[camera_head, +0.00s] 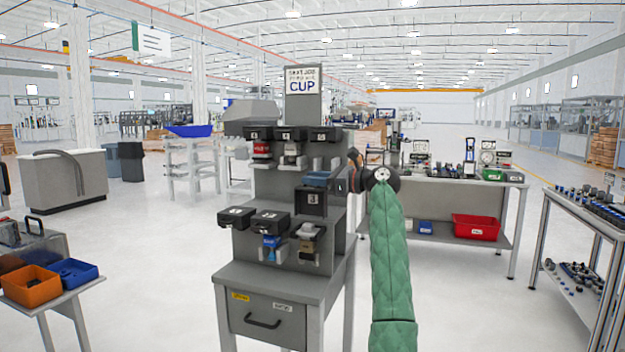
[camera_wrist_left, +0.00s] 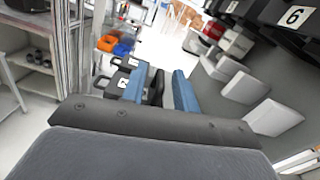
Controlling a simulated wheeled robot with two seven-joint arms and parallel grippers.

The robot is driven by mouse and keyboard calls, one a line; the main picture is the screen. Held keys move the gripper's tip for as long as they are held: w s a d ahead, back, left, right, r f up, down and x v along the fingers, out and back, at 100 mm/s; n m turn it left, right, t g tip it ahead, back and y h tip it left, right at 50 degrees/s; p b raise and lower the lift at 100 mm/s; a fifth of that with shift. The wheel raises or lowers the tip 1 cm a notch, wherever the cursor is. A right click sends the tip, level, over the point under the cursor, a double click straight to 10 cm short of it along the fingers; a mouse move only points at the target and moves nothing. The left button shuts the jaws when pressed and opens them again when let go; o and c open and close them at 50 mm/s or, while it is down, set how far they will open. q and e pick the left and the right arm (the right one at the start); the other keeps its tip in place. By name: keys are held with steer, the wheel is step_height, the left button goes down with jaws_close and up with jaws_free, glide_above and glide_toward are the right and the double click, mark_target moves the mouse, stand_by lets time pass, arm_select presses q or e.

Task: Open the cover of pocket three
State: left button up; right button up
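The pocket three cover (camera_head: 312,204) is a black panel with a white 3 label. It hangs down over the front of its pocket on the right of the middle row of the grey cabinet, hiding the contents. My left gripper (camera_head: 322,179) reaches in from the right, its blue fingers close above the cover's top edge; I cannot tell whether they touch it. In the left wrist view the two blue fingers (camera_wrist_left: 160,90) are apart, with dark surfaces visible between them. I cannot make out anything held. My right gripper is not in view.
Other numbered black covers stick out above and below, including cover 2 (camera_head: 270,222) and cover 6 (camera_wrist_left: 292,18); items show beneath several. A drawer (camera_head: 266,318) is below. A workbench with a red bin (camera_head: 476,227) stands to the right.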

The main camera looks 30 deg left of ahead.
arm_select(q)
steer(key=v, duration=0.7)
steer(key=shift+b, duration=0.4)
steer(key=shift+d, duration=0.1)
